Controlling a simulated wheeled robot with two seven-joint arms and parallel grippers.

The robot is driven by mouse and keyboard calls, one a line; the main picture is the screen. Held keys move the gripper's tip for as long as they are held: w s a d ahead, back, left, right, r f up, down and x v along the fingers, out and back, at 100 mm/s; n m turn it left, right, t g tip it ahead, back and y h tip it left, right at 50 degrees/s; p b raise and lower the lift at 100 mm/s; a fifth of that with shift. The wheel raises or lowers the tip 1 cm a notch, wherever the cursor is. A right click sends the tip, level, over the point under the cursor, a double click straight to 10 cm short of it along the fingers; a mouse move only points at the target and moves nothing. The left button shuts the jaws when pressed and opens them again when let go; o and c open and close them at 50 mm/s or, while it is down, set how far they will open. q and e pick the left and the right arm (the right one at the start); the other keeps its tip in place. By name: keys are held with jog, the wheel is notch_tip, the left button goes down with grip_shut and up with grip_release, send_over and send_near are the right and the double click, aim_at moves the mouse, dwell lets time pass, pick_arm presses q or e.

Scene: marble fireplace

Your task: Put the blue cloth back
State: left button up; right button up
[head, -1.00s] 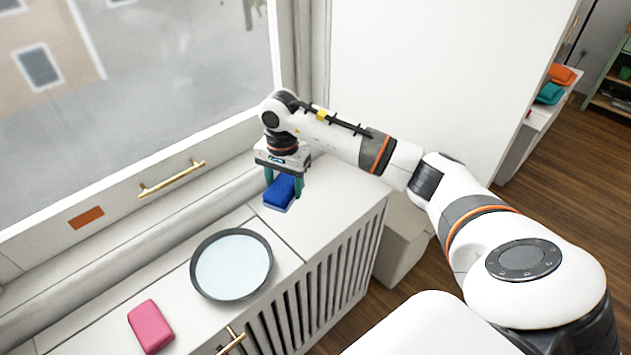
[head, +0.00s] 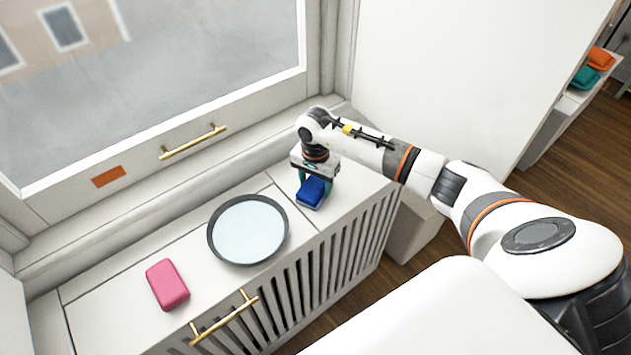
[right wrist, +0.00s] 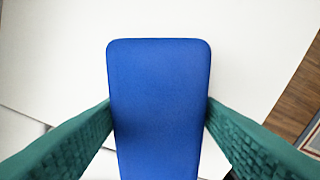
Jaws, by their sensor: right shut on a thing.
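The blue cloth (head: 311,193) is a folded, rounded block. My right gripper (head: 315,188) points down and is shut on it, over the right part of the white ledge under the window. In the right wrist view the blue cloth (right wrist: 160,105) sits between the two green fingers, which press on its long sides. I cannot tell whether the cloth touches the ledge or is just above it. My left gripper is not in view.
A round dark-rimmed tray with a pale inside (head: 212,240) lies on the white ledge (head: 110,320), left of the cloth. A pink folded cloth (head: 167,285) lies farther left. Orange (head: 599,58) and teal (head: 584,79) cloths sit on a shelf at far right.

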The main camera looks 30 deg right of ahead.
aim_at(315, 183)
jog(key=o, duration=0.9)
jog(key=shift+r, duration=0.1)
jog(key=shift+w+r, duration=0.1)
jog(key=shift+r, duration=0.25)
notch_tip(315, 183, up, 11)
jog(key=shift+r+b, duration=0.1)
jog(key=shift+b, duration=0.6)
